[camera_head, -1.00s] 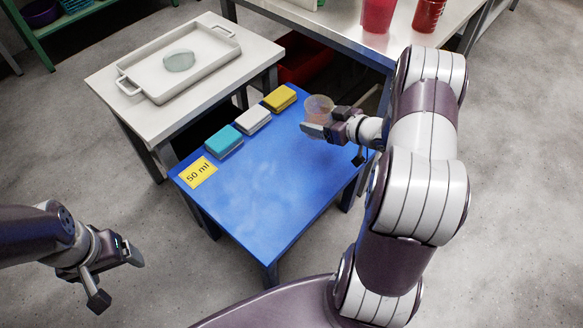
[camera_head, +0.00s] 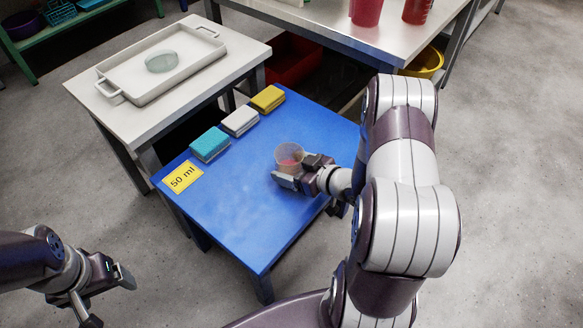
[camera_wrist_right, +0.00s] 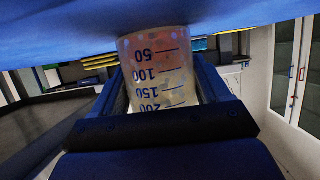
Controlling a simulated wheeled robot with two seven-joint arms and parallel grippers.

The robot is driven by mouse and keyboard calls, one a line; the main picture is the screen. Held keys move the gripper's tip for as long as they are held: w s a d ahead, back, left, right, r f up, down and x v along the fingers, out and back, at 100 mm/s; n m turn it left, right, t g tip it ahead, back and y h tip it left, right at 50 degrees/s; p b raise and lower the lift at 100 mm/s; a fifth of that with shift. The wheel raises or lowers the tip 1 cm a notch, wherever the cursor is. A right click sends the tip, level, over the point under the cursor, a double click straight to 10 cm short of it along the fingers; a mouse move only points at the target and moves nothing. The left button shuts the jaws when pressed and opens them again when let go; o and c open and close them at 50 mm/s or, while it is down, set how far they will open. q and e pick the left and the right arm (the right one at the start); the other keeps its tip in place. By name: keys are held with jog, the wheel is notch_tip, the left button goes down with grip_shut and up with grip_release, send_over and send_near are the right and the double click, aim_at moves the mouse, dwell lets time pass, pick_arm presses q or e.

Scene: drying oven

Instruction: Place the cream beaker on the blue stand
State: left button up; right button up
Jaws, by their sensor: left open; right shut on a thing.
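The beaker (camera_head: 288,150) is clear and looks cream to pinkish, with a graduated scale. It is upright over the right part of the blue stand (camera_head: 250,215), a low blue table. My right gripper (camera_head: 300,173) is shut around the beaker's side. In the right wrist view the beaker (camera_wrist_right: 158,75) appears upside down between the fingers, its base close to the blue surface (camera_wrist_right: 70,35). Whether it touches is unclear. My left gripper (camera_head: 105,295) is open and empty over the floor at lower left, away from the stand.
Teal (camera_head: 210,144), white (camera_head: 240,121) and yellow (camera_head: 267,98) blocks line the stand's back left edge, beside a yellow "50 ml" label (camera_head: 183,176). A white table with a tray (camera_head: 140,95) and dish (camera_head: 162,61) stands behind. The stand's middle and front are clear.

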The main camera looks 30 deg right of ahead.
jog(key=shift+f, duration=0.2)
jog(key=o, duration=1.2)
jog(key=shift+r, duration=0.15)
